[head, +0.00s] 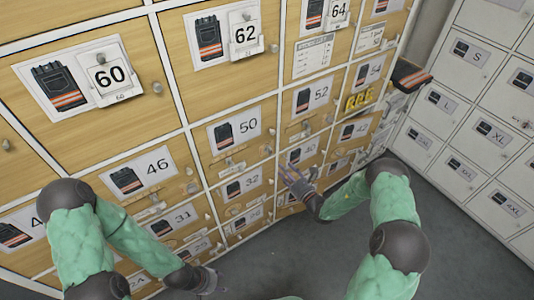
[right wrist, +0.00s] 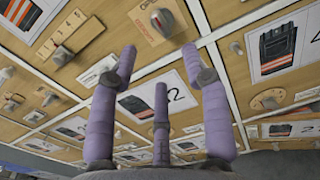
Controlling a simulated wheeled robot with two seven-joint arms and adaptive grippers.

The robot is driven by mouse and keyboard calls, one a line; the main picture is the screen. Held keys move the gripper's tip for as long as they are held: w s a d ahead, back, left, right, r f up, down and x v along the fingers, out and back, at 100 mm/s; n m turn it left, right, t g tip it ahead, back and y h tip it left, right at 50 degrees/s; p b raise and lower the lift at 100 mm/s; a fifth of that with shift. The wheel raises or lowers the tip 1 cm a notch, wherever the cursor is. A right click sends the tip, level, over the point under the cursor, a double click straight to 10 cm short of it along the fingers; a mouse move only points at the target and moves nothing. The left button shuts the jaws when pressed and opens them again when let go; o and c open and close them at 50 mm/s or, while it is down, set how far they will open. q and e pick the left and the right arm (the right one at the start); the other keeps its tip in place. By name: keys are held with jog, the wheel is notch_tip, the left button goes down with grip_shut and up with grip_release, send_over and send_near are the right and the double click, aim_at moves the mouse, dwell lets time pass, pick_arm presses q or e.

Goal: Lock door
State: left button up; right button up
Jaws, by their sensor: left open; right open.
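The doors are wooden locker doors with number cards and small knobs, among them 40 (head: 303,152), 32 (head: 242,185) and 50 (head: 238,130). The doors I can make out look closed; which one is to be locked I cannot tell. My right gripper (head: 293,178) is open and empty in front of the lower doors, just below card 40. In the right wrist view its spread purple fingers (right wrist: 161,60) point at the locker front, and a grey knob (right wrist: 162,20) on a labelled plate lies just beyond the fingertips, apart from them. My left gripper (head: 212,277) is open and empty, low by the bottom rows.
White lockers with size cards (head: 491,132) stand at the right. A dark item with an orange stripe (head: 410,76) sticks out near the corner. Grey floor (head: 465,250) is free at the lower right.

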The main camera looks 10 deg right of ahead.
aim_at(271, 154)
jog(key=b+x, duration=0.2)
jog(key=x, duration=0.8)
jog(key=shift+w+a, duration=0.15)
jog(key=shift+w, duration=0.1)
grip_shut()
